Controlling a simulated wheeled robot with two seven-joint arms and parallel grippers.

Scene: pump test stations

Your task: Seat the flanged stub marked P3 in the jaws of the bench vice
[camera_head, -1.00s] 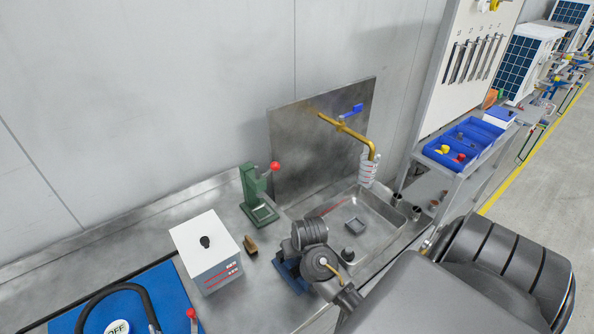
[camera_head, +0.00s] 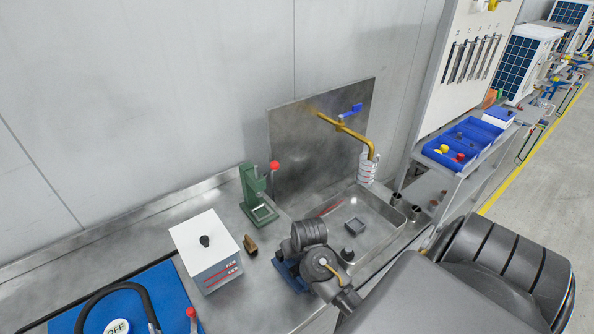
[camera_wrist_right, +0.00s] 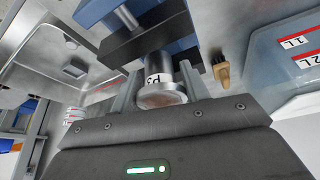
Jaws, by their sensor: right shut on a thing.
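The flanged stub (camera_wrist_right: 158,72) is a silver cylinder with a white P3 label and a wider round flange towards my wrist camera. My right gripper (camera_wrist_right: 158,84) is shut on it. The bench vice has a blue body and dark jaw bars (camera_wrist_right: 145,43) in the right wrist view, just beyond the stub. The stub overlaps the nearer jaw bar there; I cannot tell whether they touch. In the head view only a blue part of the vice (camera_head: 290,277) shows beside my right wrist, which hides the jaws and the stub. My left gripper is in neither view.
A green press with a red knob (camera_head: 258,197) stands behind the vice. A sink (camera_head: 383,235) with a brass tap (camera_head: 345,128) lies to the right.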

